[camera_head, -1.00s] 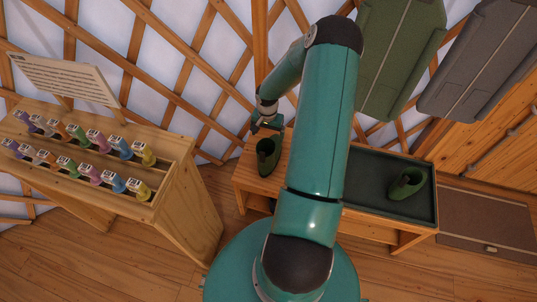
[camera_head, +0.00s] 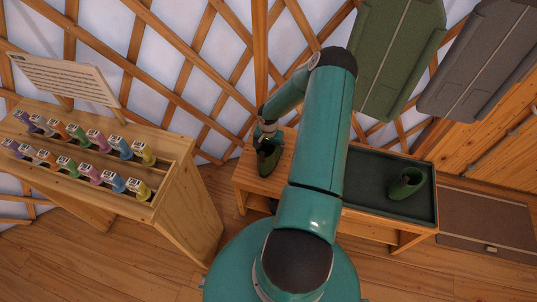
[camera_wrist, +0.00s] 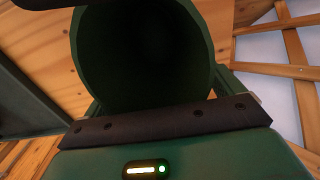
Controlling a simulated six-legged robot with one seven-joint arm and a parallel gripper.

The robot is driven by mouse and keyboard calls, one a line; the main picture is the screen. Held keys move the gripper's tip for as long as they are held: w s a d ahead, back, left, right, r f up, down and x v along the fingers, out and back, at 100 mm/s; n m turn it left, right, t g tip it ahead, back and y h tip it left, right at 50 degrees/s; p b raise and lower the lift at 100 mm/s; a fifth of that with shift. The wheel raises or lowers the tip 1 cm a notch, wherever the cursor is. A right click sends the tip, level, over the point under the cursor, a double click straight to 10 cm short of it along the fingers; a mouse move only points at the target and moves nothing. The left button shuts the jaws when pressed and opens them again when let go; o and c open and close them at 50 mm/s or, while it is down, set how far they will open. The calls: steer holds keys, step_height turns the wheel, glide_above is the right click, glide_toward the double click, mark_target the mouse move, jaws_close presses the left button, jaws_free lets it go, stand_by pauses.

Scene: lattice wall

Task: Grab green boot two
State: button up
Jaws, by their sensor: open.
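Two green boots show in the head view. One boot (camera_head: 269,160) stands on the bare wooden left part of a low bench (camera_head: 247,181). The other boot (camera_head: 407,183) stands in the dark green tray (camera_head: 370,167) on the right. No mark shows which is number two. My gripper (camera_head: 266,140) is at the top of the left boot. In the wrist view the dark round mouth of this boot (camera_wrist: 145,50) fills the middle, between one dark finger at the top edge and another below. The gripper is open; whether a finger touches the boot I cannot tell.
A wooden stand (camera_head: 180,190) with rows of coloured, labelled items and a sign (camera_head: 65,78) is on the left. A green garment (camera_head: 398,55) and a grey one (camera_head: 480,60) hang at the upper right. The lattice wall (camera_head: 185,75) rises close behind the bench.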

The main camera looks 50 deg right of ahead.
steer(key=c, duration=1.7)
steer(key=shift+c, duration=0.2)
steer(key=shift+r, duration=0.15)
